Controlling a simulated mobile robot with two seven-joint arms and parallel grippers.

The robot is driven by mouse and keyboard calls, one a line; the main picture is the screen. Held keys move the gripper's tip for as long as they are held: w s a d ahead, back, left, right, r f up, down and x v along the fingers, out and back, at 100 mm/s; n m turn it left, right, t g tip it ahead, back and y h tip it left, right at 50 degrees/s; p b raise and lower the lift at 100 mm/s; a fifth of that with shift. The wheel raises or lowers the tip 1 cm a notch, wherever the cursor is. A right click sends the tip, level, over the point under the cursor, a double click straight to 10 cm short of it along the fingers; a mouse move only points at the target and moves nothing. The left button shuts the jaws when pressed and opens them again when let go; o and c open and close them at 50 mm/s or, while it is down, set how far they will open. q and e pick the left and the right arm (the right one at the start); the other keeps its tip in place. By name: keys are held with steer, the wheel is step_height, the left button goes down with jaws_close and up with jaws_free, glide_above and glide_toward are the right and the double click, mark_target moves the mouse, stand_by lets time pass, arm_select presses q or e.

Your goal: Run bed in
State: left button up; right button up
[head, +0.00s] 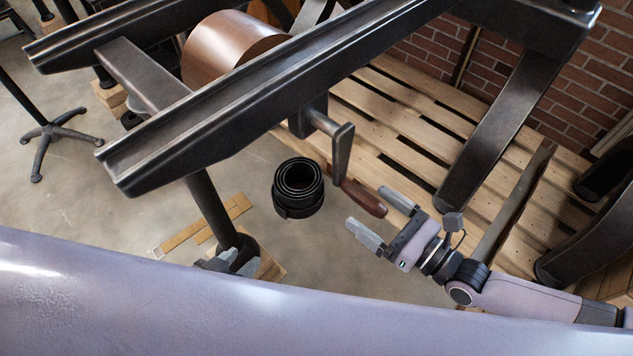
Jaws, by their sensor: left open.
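The press has two long dark rails (200,140) running from lower left to upper right. A crank (342,150) hangs below the near rail on a short shaft, its brown wooden grip (362,197) pointing down to the right. My right gripper (366,206) is open, and the grip's free end appears between its fingertips; I cannot tell whether they touch. No bed is clearly identifiable.
A brown drum (230,47) sits between the rails. A coiled black strap (299,188) is below the crank. Curved dark legs (490,130) stand on a wooden pallet (420,130) before a brick wall (580,80).

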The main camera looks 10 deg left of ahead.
steer(key=shift+w, duration=0.1)
steer(key=shift+d, duration=0.2)
steer(key=b+v, duration=0.1)
steer(key=v, duration=0.7)
steer(key=shift+s+d+b, duration=0.25)
steer(key=shift+s+b, duration=0.05)
stand_by(0.3)
